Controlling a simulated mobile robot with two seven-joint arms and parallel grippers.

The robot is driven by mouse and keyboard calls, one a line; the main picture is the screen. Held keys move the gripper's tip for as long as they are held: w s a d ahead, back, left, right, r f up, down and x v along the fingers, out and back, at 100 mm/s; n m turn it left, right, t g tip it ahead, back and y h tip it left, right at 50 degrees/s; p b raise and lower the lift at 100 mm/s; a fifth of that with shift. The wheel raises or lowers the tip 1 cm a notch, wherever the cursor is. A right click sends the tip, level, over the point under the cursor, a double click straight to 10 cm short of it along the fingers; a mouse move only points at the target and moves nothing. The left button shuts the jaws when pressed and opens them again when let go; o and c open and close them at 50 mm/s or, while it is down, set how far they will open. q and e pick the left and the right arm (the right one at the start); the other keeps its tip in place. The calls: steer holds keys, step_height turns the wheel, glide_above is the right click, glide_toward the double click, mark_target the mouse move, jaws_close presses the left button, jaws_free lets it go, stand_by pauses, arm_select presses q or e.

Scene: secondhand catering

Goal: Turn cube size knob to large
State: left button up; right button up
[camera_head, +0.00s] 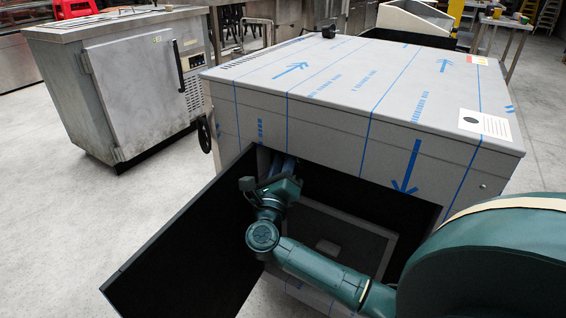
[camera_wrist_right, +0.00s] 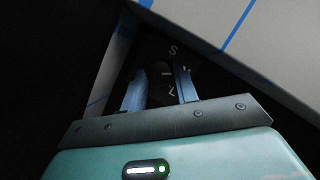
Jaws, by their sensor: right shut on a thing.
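The ice machine (camera_head: 350,85) is a grey cabinet with blue-printed film and an open front. My right gripper (camera_head: 283,162) reaches into the upper left of this opening, beside the door hinge. In the right wrist view, my right gripper (camera_wrist_right: 162,80) has its two blue fingers on either side of the dark cube size knob (camera_wrist_right: 166,72), shut on it. White marks "S" and "L" show around the knob; its exact pointer setting is too dark to read. In the head view my gripper and the cabinet hide the knob. My left gripper is not in view.
The open black door (camera_head: 185,250) swings out to the left of my right arm. The cabinet's top panel hangs close above the gripper. A worn steel cabinet (camera_head: 135,90) stands at the back left. Grey floor (camera_head: 50,190) is clear on the left.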

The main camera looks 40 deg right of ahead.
steer(key=shift+m+h+b, duration=0.3)
steer(key=shift+m+b, duration=0.6)
steer(key=o, duration=1)
steer(key=shift+c, duration=0.2)
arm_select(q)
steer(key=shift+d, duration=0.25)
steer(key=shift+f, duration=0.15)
arm_select(e)
steer(key=shift+a+f, duration=0.1)
steer(key=shift+f, duration=0.05)
